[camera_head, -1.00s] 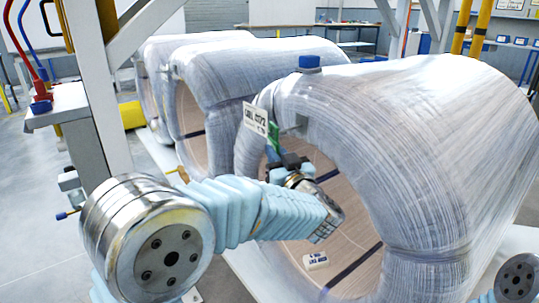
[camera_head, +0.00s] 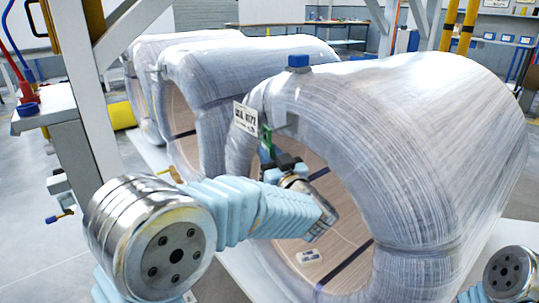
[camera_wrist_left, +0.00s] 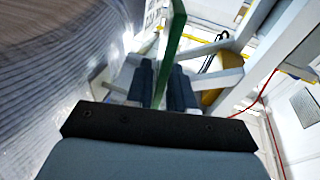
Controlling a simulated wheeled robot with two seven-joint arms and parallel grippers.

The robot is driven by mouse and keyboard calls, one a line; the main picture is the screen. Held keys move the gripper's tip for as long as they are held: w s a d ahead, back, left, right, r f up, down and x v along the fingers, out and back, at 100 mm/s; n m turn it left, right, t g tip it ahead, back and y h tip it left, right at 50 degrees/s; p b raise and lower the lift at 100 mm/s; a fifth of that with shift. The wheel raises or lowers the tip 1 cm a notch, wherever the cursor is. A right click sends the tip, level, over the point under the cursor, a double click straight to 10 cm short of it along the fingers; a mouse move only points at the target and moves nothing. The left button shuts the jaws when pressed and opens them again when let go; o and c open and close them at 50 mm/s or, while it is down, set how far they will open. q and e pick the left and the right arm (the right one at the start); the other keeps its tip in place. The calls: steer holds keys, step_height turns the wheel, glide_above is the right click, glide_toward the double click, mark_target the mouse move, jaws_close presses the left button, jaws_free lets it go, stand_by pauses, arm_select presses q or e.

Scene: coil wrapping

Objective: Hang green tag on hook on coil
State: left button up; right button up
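A green tag (camera_head: 265,137) stands upright by the front rim of the nearest wrapped coil (camera_head: 420,135). My left gripper (camera_head: 268,155) is at the coil's opening, and its dark fingers hold the tag. In the left wrist view the tag (camera_wrist_left: 172,45) rises edge-on between the two dark fingers (camera_wrist_left: 161,88). A small grey piece (camera_head: 289,121) sits on the coil's rim just right of the tag; I cannot tell whether it is the hook. A white label (camera_head: 246,117) is on the rim beside the tag. My right gripper is out of view.
More wrapped coils (camera_head: 225,70) stand behind. A blue-topped block (camera_head: 298,62) sits on the near coil. A white frame post (camera_head: 85,130) and a shelf (camera_head: 45,108) stand at the left. A small white label (camera_head: 309,257) lies inside the coil's opening.

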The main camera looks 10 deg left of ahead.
arm_select(q)
steer(key=o, duration=0.3)
steer(key=shift+s, duration=0.1)
steer(key=v, duration=1.3)
steer(key=w+a+f+m+h+p, duration=0.1)
steer(key=w+f+m+h, duration=0.15)
steer(key=f, duration=0.45)
steer(key=w+a+f+m+h+p, duration=0.1)
steer(key=w+f+m+h, duration=0.1)
steer(key=w+f+h, duration=0.35)
step_height(320, 180, down, 15)
steer(key=s+a+m+g+h+p, duration=0.2)
steer(key=s+g+h, duration=0.1)
steer(key=g, duration=0.1)
steer(key=s+f+g+h, duration=0.2)
steer(key=s+f+g, duration=0.3)
steer(key=s+f, duration=0.5)
steer(key=s+f+g+h+p, duration=0.1)
steer(key=s+f+g, duration=0.2)
steer(key=s, duration=0.4)
steer(key=s+f+g+h+p, duration=0.1)
steer(key=s+f+g+h, duration=0.1)
steer(key=s, duration=0.4)
steer(key=shift+s+a+f+n+g, duration=0.25)
steer(key=shift+s+f+n+g, duration=0.2)
steer(key=shift+f, duration=0.3)
steer(key=shift+w, duration=0.1)
